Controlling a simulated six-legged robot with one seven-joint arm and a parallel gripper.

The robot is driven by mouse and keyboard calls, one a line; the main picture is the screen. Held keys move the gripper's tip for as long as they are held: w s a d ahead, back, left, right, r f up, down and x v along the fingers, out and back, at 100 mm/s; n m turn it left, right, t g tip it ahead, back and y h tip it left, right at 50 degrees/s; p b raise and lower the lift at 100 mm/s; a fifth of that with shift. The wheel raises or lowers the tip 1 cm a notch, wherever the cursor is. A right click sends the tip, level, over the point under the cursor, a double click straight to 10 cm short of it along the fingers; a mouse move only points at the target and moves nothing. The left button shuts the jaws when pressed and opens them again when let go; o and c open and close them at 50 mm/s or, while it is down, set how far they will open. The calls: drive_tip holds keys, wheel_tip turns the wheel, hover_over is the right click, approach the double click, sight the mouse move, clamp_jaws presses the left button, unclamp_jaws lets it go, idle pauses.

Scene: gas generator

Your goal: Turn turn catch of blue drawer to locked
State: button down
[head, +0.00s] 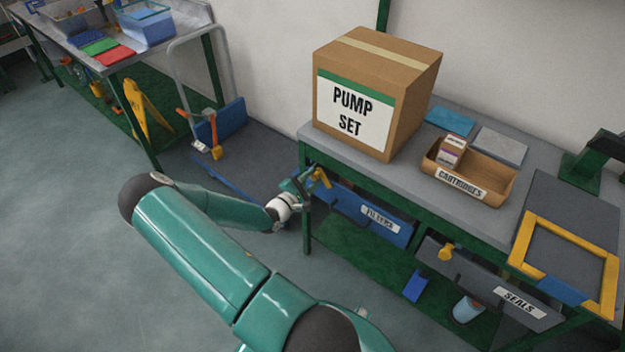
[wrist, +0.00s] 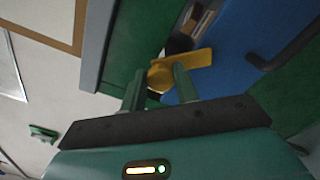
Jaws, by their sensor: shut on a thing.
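The blue drawer (head: 360,212) sits under the workbench top, with a white label on its front. In the wrist view its blue front (wrist: 240,45) carries a dark handle (wrist: 285,45). The yellow turn catch (head: 322,177) is at the drawer's left end; it also shows in the wrist view (wrist: 190,62), its lever pointing right across the blue front's edge. My gripper (head: 308,184) is at the catch, and in the wrist view its two fingers (wrist: 160,82) are shut on the catch's yellow hub. The fingers partly hide the hub.
A grey drawer labelled SEALS (head: 490,285) with its own yellow catch (head: 447,251) is to the right. A PUMP SET box (head: 370,90) and a CARTRIDGES bin (head: 468,178) stand on the bench (head: 410,185). A green bench leg (head: 307,230) is close below my gripper.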

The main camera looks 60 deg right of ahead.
drive_tip(key=m, duration=0.3)
drive_tip(key=shift+f+m, duration=0.1)
drive_tip(key=shift+m, duration=2.2)
drive_tip(key=c, duration=1.1)
unclamp_jaws()
drive_tip(key=shift+a, duration=0.15)
drive_tip(key=a, duration=0.4)
drive_tip(key=w+a, duration=0.1)
drive_tip(key=a, duration=0.4)
drive_tip(key=w+a, duration=0.1)
drive_tip(key=a, duration=0.3)
drive_tip(key=shift+a, duration=0.2)
drive_tip(key=shift+w, duration=0.1)
